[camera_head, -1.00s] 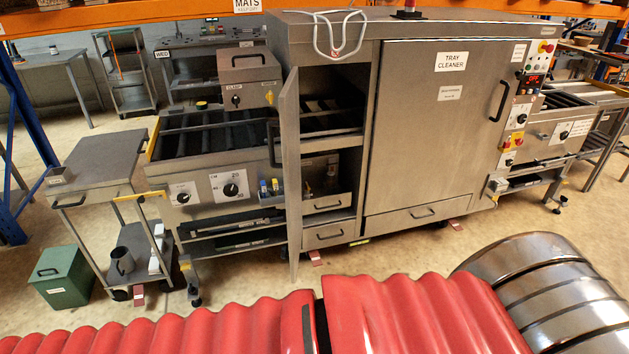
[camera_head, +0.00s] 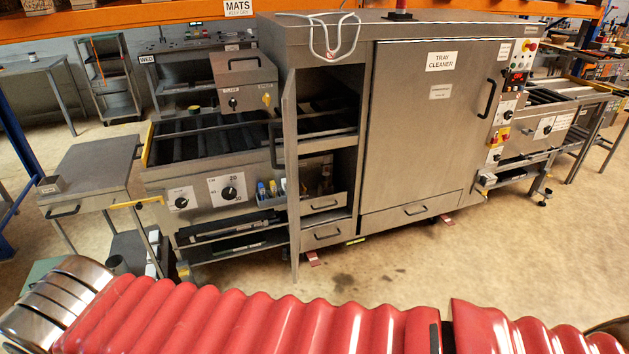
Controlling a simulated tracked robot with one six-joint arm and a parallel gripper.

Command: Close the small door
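The small door (camera_head: 290,175) is on the left side of the steel tray cleaner (camera_head: 415,140). It stands open, swung out toward me and seen nearly edge-on, with a dark handle (camera_head: 273,146) on its left face. The compartment (camera_head: 328,120) behind it is exposed, with dark shelves above, items in the middle and a small drawer below. The large door (camera_head: 422,130) to its right is shut. My red ribbed arm (camera_head: 240,320) crosses the bottom of the view, well in front of the machine. My gripper is not in view.
A roller conveyor (camera_head: 200,140) with a dial panel joins the machine's left side. A steel trolley (camera_head: 88,175) stands further left. The floor (camera_head: 400,255) in front of the machine is clear. A rack post stands at the far left.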

